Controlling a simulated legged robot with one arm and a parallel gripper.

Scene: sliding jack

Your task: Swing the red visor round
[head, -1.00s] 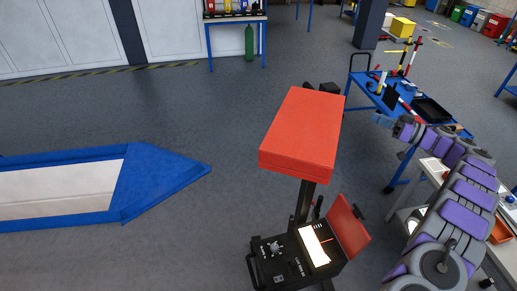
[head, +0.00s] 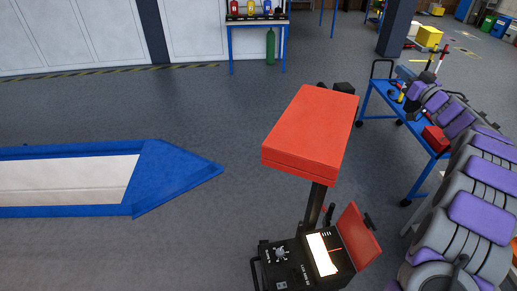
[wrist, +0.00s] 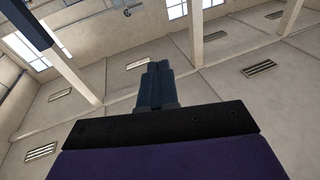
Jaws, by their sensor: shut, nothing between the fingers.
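A red flat panel (head: 358,236), which looks like the visor, stands tilted up at the right side of a black control box (head: 300,262) with a lit white screen (head: 322,254). A small dark piece sticks out at the panel's right edge. A large red block (head: 311,130) sits on a dark post above the box. My gripper (wrist: 158,84) is shut and empty in the wrist view, pointing up at the ceiling. In the head view my arm reaches up at the right, well apart from the red panel; its fingertips are hard to make out there.
A blue trolley (head: 405,119) with tools and a red box (head: 436,139) stands behind my arm. A blue and white pointed platform (head: 178,177) lies at left. The floor between platform and post is clear. A bench (head: 257,20) stands at the back wall.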

